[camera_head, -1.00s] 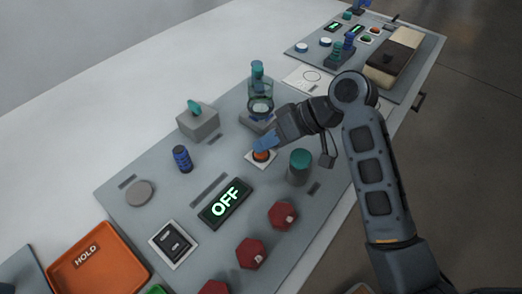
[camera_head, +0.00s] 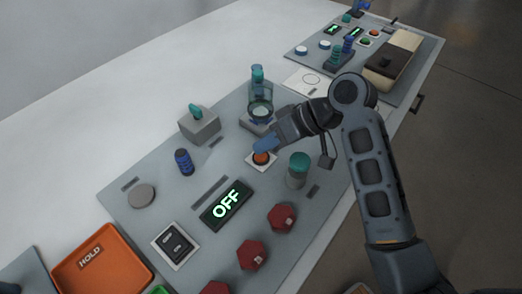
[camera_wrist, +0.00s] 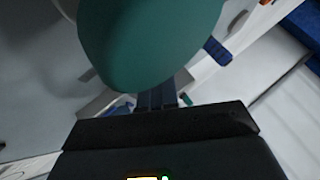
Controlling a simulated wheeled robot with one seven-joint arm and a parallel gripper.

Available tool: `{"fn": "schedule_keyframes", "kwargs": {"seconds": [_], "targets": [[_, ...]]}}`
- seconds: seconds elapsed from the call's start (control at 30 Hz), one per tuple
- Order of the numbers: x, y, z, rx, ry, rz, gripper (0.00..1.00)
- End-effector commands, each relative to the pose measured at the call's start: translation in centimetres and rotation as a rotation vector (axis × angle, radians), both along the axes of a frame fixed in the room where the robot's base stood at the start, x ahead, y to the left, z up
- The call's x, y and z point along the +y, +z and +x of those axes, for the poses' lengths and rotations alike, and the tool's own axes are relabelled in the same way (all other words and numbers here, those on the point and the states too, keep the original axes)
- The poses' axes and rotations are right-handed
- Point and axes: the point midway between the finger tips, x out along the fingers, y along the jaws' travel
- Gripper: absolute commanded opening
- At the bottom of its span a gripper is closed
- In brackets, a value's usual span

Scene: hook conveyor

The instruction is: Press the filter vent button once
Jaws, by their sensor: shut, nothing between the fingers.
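An orange-red round button (camera_head: 261,157) sits on a small white square plate in the middle of the grey panel (camera_head: 150,222). No label naming it as the filter vent button is legible. My gripper (camera_head: 264,146) is shut and empty, its blue fingertips right at the far edge of the button, just above it. I cannot tell whether they touch. In the wrist view my fingers (camera_wrist: 155,100) are close together, and the button is not identifiable there.
A teal-capped grey cylinder (camera_head: 298,170) stands right of the button, and its teal cap (camera_wrist: 150,40) fills much of the wrist view. A glass vessel (camera_head: 260,100) stands behind. Red knobs (camera_head: 282,217) and a lit "OFF" display (camera_head: 227,204) are nearer.

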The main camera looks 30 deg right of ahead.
Motion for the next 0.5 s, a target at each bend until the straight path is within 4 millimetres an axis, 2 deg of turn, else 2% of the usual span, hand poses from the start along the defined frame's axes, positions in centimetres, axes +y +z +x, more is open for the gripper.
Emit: {"fn": "schedule_keyframes", "kwargs": {"seconds": [0.5], "targets": [[0.02,0.86,0.01,-0.001,0.001,0.0,0.0]]}}
